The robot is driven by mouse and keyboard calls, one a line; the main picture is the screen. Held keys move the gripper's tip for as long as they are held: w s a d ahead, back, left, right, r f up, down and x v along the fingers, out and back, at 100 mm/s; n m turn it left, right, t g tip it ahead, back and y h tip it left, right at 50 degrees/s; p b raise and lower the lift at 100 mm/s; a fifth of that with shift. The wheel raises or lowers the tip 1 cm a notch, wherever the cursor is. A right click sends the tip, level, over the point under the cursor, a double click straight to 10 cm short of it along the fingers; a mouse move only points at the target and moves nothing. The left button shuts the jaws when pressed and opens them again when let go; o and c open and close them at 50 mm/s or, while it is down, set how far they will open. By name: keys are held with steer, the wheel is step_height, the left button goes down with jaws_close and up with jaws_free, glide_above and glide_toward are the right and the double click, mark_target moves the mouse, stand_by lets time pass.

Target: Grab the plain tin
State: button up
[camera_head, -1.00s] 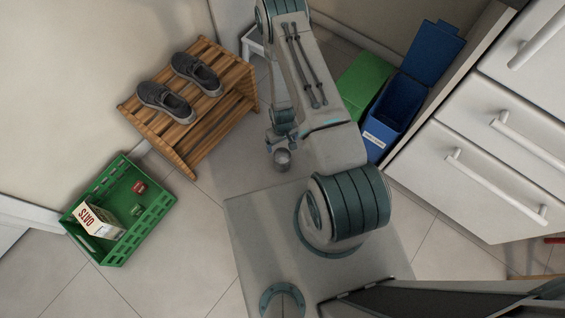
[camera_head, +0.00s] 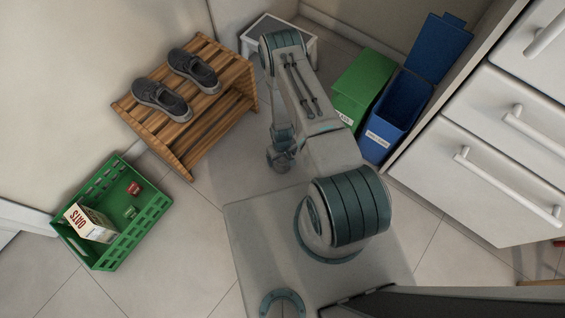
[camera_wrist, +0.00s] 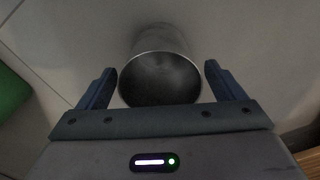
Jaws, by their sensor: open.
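The plain tin (camera_wrist: 160,77) is a bare grey metal cylinder with a dark round end facing the wrist camera. It shows in the wrist view between the two fingers of my gripper (camera_wrist: 158,68). The fingers are open, one on each side, with a small gap on both sides of the tin. In the head view my gripper (camera_head: 280,159) is low over the floor below my arm, and I cannot make out the tin there.
A green crate (camera_head: 148,222) holds an oats carton (camera_head: 89,223) and two small items. A wooden rack (camera_head: 180,143) carries dark shoes (camera_head: 160,99). A green bin (camera_head: 362,86) and an open blue bin (camera_head: 394,119) stand by the white drawers (camera_head: 490,180). A white stool (camera_head: 258,30) is behind my arm.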

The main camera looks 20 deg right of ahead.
steer(key=shift+f, duration=0.65)
steer(key=shift+r, duration=0.1)
steer(key=c, duration=1.1)
steer(key=shift+o, duration=0.2)
